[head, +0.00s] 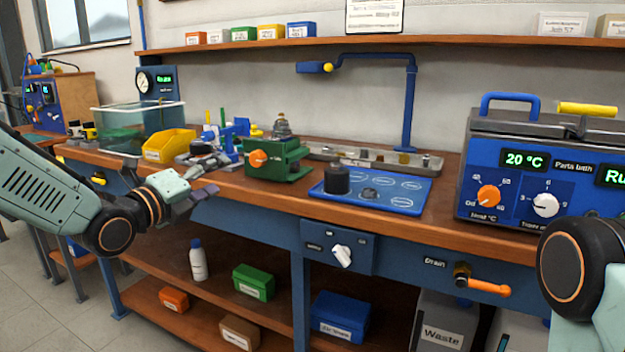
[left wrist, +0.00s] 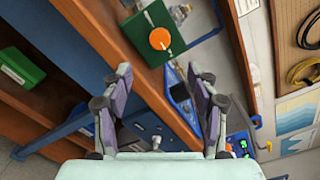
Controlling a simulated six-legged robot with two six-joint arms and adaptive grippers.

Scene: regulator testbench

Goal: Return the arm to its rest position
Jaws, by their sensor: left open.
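My left arm comes in from the left in the head view, and its gripper (head: 194,195) hangs in front of the bench edge, near the yellow bin. In the left wrist view the left gripper (left wrist: 160,105) has its two fingers spread apart with nothing between them. Beyond the fingers in that view lie the green block with an orange knob (left wrist: 148,42) and the bench front. The green block (head: 277,160) sits on the bench to the right of the gripper in the head view. At the right edge a part of my right arm shows; its gripper is out of the picture.
An orange drain handle (head: 490,288) sticks out below. Floor lies clear at lower left.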

